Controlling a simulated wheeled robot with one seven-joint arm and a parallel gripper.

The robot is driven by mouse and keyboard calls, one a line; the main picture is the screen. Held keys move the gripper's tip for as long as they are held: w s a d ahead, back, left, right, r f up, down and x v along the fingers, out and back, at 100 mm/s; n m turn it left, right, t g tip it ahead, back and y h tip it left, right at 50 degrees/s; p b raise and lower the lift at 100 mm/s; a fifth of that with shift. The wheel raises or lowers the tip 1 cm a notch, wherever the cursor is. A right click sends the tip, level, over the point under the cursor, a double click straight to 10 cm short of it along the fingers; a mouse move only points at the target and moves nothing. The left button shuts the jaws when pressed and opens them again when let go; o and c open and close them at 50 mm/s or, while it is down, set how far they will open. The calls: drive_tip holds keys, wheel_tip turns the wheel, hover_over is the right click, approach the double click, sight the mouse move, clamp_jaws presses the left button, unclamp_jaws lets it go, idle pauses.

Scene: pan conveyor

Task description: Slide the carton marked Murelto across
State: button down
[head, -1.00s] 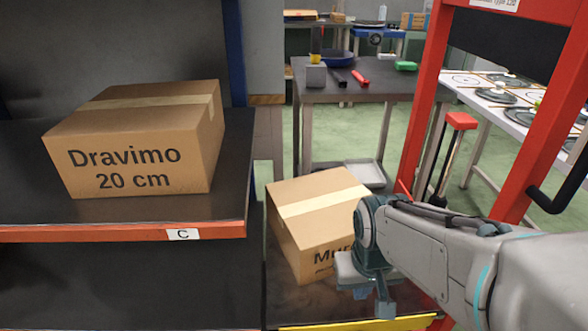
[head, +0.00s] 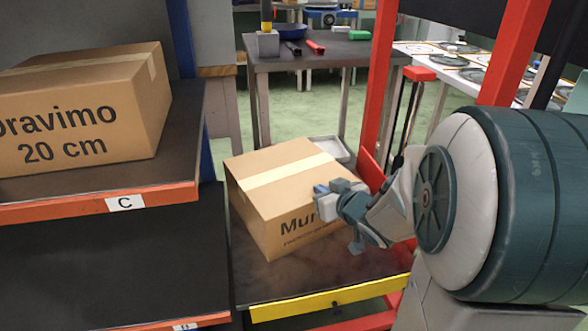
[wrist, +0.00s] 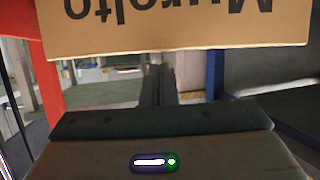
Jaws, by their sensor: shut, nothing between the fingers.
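The Murelto carton (head: 275,185) is a brown box with a pale tape strip, sitting on a dark platform with a yellow front edge. Its printed front is partly hidden by my gripper (head: 325,203), which is shut and empty at the carton's front right. I cannot tell whether the fingers touch the cardboard. In the wrist view the carton (wrist: 160,35) fills the top, its name upside down.
A Dravimo 20 cm carton (head: 75,115) stands on the shelf marked C (head: 165,197), left of and higher than the platform (head: 285,277). A red frame (head: 378,80) rises on the right. A dark table (head: 330,55) stands behind.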

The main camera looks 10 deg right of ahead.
sight(292, 169)
drive_tip(key=w+p, duration=0.1)
drive_tip(key=p, duration=0.2)
drive_tip(key=a+p, duration=0.1)
drive_tip(key=p, duration=0.2)
drive_tip(key=shift+w+r+y, duration=0.3)
drive_tip(key=shift+w, duration=0.05)
drive_tip(key=p, duration=0.4)
drive_tip(key=shift+w, duration=0.3)
drive_tip(key=b+x, duration=0.1)
drive_tip(key=x, duration=0.2)
drive_tip(key=r+b+x, duration=0.1)
drive_tip(key=x, duration=0.2)
drive_tip(key=b+x, duration=0.1)
drive_tip(key=x, duration=0.2)
drive_tip(key=shift+w+a+r, duration=0.1)
drive_tip(key=shift+w+r, duration=0.05)
drive_tip(key=shift+w, duration=0.5)
drive_tip(key=shift+s+f+b, duration=0.1)
drive_tip(key=shift+f+b, duration=0.15)
drive_tip(key=shift+b, duration=0.2)
drive_tip(key=shift+s+f, duration=0.1)
